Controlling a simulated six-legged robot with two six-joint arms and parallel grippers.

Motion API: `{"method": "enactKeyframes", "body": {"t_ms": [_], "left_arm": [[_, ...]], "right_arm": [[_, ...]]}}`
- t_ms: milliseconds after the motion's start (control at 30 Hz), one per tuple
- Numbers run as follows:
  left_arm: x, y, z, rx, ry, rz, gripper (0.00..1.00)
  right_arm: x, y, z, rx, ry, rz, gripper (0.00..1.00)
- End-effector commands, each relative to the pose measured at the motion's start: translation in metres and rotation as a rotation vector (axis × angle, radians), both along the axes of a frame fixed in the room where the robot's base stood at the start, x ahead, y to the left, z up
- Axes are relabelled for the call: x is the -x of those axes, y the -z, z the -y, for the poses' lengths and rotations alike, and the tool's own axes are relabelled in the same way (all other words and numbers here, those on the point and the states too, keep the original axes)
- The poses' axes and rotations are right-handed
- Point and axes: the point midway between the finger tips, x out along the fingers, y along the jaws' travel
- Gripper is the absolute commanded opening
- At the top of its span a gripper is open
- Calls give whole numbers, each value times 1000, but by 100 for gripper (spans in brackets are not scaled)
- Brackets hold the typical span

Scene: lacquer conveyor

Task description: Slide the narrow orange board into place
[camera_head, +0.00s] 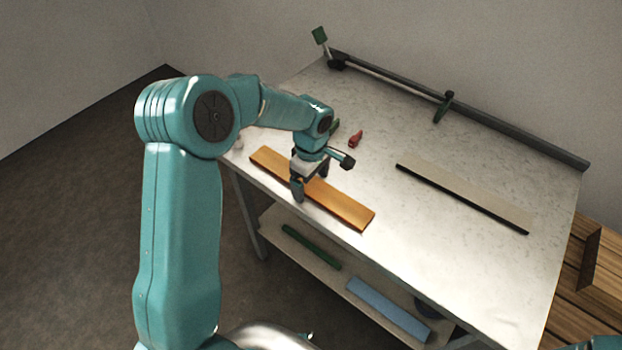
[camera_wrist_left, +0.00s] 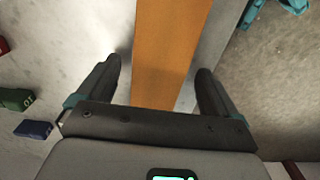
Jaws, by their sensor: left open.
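The narrow orange board (camera_head: 340,203) lies flat on the metal table near its front left edge in the head view. My left gripper (camera_head: 311,194) is over the board, with one finger on each side of it. In the left wrist view the orange board (camera_wrist_left: 168,55) runs between the two spread fingers of my left gripper (camera_wrist_left: 160,85). There is a gap on both sides, wider on the left, so the gripper is open. I cannot tell how high the fingertips are above the table. My right gripper is not in view.
A dark-edged strip (camera_head: 465,197) lies on the table (camera_head: 400,240) at right. A red object (camera_head: 356,139) is behind my gripper. A green bar (camera_head: 311,246) and blue board (camera_head: 388,308) lie on the lower shelf.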

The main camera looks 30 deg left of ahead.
Motion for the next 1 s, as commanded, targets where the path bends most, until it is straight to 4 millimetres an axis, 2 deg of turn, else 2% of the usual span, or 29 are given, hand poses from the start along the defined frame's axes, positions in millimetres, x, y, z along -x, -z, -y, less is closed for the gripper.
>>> {"method": "enactKeyframes", "body": {"t_ms": [33, 67, 200, 267, 433, 1000], "left_arm": [[0, 0, 0, 0, 0, 0, 94], [0, 0, 0, 0, 0, 0, 87], [0, 0, 0, 0, 0, 0, 42], [0, 0, 0, 0, 0, 0, 26], [-1, -1, -5, 0, -2, 1, 26], [-4, -1, -52, 0, 4, 0, 26]], "right_arm": [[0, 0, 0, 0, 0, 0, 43], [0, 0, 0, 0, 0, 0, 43], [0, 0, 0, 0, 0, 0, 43], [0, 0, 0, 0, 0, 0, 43], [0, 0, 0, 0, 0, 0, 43], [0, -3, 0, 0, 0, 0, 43]]}}
